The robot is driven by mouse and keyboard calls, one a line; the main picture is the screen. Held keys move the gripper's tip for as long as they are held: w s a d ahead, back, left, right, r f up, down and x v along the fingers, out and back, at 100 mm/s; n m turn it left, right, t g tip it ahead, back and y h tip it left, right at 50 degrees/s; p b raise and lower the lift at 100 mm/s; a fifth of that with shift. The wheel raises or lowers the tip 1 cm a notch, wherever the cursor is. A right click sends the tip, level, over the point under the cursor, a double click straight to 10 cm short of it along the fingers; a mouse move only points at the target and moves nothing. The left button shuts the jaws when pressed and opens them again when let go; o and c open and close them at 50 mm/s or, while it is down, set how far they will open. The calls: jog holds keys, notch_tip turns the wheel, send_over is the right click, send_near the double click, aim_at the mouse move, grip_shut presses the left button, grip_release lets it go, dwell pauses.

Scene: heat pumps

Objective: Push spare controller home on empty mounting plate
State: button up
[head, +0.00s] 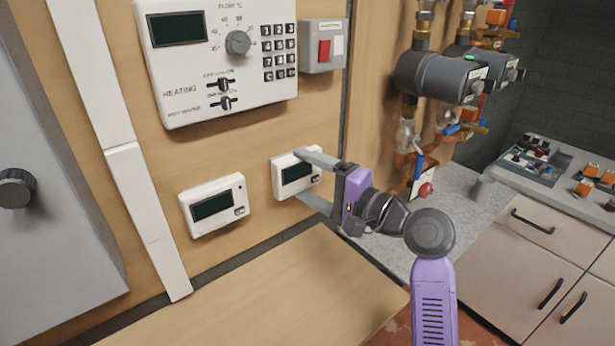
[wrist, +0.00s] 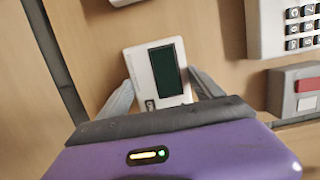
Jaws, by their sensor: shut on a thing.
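The spare controller (head: 294,176), a small white box with a dark screen, is at the wooden wall panel, right of a similar controller (head: 214,204). My gripper (head: 312,178) is shut on it, with one finger along its top edge and the other below it. In the wrist view the controller (wrist: 158,72) sits between the two grey fingers (wrist: 160,95), its screen facing the camera. The mounting plate is not visible behind it. I cannot tell whether the controller is flush with the wall or slightly off it.
A large heating control panel (head: 218,55) and a grey box with a red switch (head: 323,46) are above. Pipes and a dark pump (head: 435,75) are to the right. A wooden surface (head: 260,300) lies below. A cabinet (head: 540,240) stands at the right.

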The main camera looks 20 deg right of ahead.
jog(key=shift+w+a+r, duration=0.1)
jog(key=shift+w, duration=0.15)
dwell(0.3)
jog(key=o, duration=1.2)
jog(key=shift+s+a+p+v, duration=0.25)
jog(key=shift+a+p+v, duration=0.2)
jog(key=shift+v, duration=1.85)
jog(key=shift+s+a+p+v, duration=0.25)
jog(key=shift+a+p+v, duration=0.2)
jog(key=shift+v, duration=1.8)
jog(key=shift+s+a+p+v, duration=0.3)
jog(key=shift+p+v, duration=0.2)
jog(key=shift+v, duration=1.8)
